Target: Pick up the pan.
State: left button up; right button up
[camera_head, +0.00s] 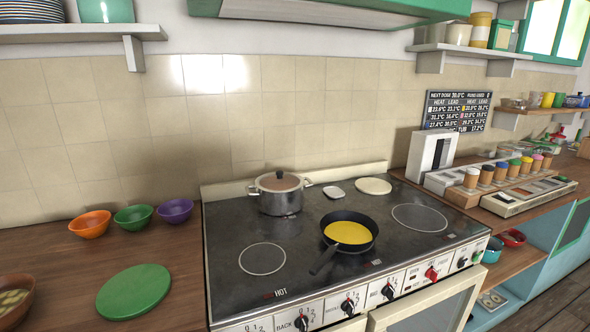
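A black frying pan (368,243) with a yellow filling (347,232) stands on the dark cooktop (222,287), right of its middle. The pan's black handle (323,262) points toward the front left, toward the stove's front edge. The pan lies flat and nothing covers it. Neither of my grippers shows in the head view.
A lidded steel pot (281,200) stands behind and left of the pan. Knobs (348,306) line the stove front. Several small bowls (133,218) and a green round board (134,291) lie on the left counter. A green hood (330,10) hangs above.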

aim_at(348, 230)
jog(key=j+u, duration=0.1)
jog(key=u, duration=1.75)
jog(key=i+j+z, duration=0.2)
jog(key=i+j, duration=0.65)
jog(key=j+z, duration=0.1)
jog(key=z, duration=1.65)
